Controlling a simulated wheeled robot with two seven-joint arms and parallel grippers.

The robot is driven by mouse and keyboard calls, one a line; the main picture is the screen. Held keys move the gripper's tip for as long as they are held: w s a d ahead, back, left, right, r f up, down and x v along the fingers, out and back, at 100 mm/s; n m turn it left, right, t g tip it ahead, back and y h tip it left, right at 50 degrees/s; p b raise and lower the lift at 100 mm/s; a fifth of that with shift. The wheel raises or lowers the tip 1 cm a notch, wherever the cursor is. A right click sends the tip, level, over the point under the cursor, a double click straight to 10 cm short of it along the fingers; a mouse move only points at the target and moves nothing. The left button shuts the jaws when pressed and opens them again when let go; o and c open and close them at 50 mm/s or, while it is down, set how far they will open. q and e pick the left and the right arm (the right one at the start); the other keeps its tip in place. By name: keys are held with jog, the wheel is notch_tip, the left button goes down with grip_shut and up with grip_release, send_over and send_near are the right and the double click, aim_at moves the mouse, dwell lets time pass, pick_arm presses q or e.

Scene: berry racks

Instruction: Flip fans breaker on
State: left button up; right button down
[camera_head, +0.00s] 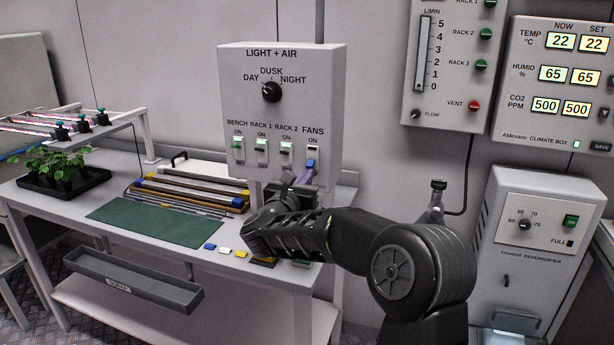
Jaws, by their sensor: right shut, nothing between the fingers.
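The grey LIGHT + AIR box (325,85) is on the wall at centre, with a row of labelled breakers. The fans breaker (313,149) is at the right end of the row, under an ON mark. Its upper part shows pale; its lower part is hidden by my fingertips. My right gripper (310,166) is shut and empty, its tips at the lower part of this breaker. I cannot tell whether they touch the lever. My left gripper is not in view.
The bench, Rack 1 and Rack 2 breakers (286,150) sit close to the left, below a black dial (271,92). Below is a bench (45,205) with a green mat (160,224) and a seedling tray (48,190). A dehumidifier (530,240) stands at right.

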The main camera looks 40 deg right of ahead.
aim_at(311, 161)
jog(key=r+g+y+p, duration=0.1)
jog(key=p, duration=0.2)
jog(key=r+g+y+p, duration=0.1)
jog(key=p, duration=0.2)
jog(key=r+g+y+p, duration=0.1)
jog(key=y+p, duration=0.1)
jog(key=p, duration=0.1)
jog(key=shift+s+a+r, duration=0.25)
jog(key=shift+a+r, duration=0.1)
jog(key=shift+r, duration=0.05)
jog(key=shift+f+b, duration=0.35)
jog(key=shift+f, duration=0.35)
jog(key=shift+r, duration=0.1)
jog(key=shift+r+p, duration=0.45)
jog(key=shift+r, duration=0.3)
jog(key=shift+r, duration=0.15)
